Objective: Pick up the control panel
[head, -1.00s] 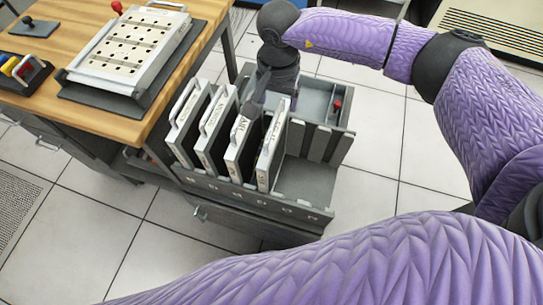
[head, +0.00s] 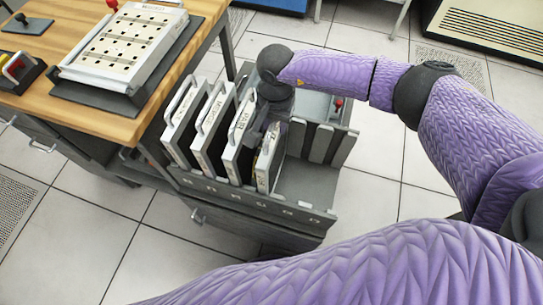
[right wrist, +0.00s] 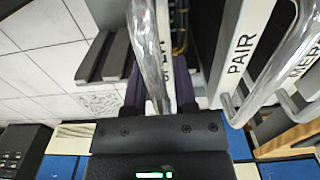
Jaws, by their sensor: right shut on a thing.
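Several upright white-faced panels with metal handles stand in a row in a grey slotted rack (head: 250,200). The rightmost panel (head: 264,172) is the one at my right gripper (head: 268,128); its top and handle are mostly hidden in the head view. In the right wrist view its bright handle (right wrist: 146,50) runs between the fingers of my right gripper (right wrist: 155,95), which is shut on it. Its label is partly hidden. My left gripper is not in view.
A wooden table (head: 120,125) stands left of the rack, bearing a punched white board (head: 125,45) on a dark base. The rack's right part (head: 305,185) has empty slots. A small red knob (head: 338,102) is at its back right. Tiled floor around is clear.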

